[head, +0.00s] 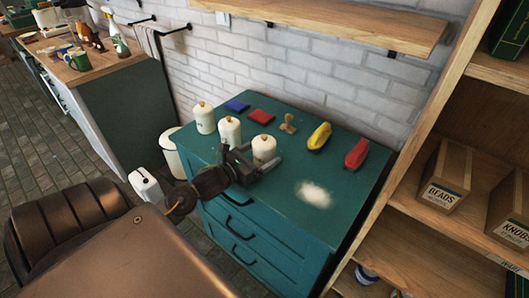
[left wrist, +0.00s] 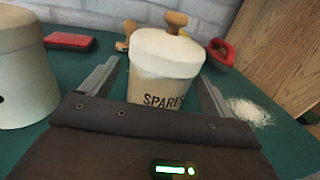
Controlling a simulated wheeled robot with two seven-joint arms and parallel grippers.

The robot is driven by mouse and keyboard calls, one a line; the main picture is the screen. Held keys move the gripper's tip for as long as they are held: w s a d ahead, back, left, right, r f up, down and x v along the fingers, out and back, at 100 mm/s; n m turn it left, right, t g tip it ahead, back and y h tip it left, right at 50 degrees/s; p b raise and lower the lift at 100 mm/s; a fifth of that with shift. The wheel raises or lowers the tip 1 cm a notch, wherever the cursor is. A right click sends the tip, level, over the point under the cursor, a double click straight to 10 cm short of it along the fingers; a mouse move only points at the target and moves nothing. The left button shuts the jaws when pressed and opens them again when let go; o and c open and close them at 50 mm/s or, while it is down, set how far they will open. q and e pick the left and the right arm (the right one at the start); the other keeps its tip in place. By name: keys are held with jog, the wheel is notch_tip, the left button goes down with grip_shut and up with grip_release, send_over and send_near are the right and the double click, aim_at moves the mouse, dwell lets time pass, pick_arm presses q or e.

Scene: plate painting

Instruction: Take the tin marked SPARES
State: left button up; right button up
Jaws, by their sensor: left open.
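The tin marked SPARES (left wrist: 165,65) is cream with a white lid and a wooden knob. It stands upright on the teal cabinet top (head: 330,222), and its lettering shows in the left wrist view. In the head view it is the nearest tin (head: 264,148) of three. My left gripper (left wrist: 158,74) is open, with one finger on each side of the tin; I cannot tell if they touch it. In the head view this gripper (head: 258,160) is low at the tin's near side and hides its lower part. My right gripper is not in view.
Two similar tins (head: 229,130) (head: 204,118) stand to the left. Behind are a blue block (head: 237,105), a red block (head: 261,116), a wooden-handled item (head: 288,124), a yellow tool (head: 319,136) and a red tool (head: 356,154). White powder (head: 314,194) lies to the right. Shelves (head: 455,235) bound the right.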

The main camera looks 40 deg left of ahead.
aim_at(272, 139)
pick_arm(q)
jog(key=shift+w+d, duration=0.2)
jog(key=shift+w, duration=0.85)
jog(key=c, duration=1.1)
jog(key=shift+r, duration=0.2)
jog(key=shift+r, duration=0.55)
jog(key=shift+s+r+b, duration=0.15)
jog(key=shift+r+b, duration=0.4)
jog(key=shift+r, duration=0.4)
jog(key=s+d+r+p, duration=0.6)
jog(key=s+r, duration=0.3)
jog(key=s, duration=0.3)
jog(key=shift+d+r+p, duration=0.3)
jog(key=shift+d+r, duration=0.05)
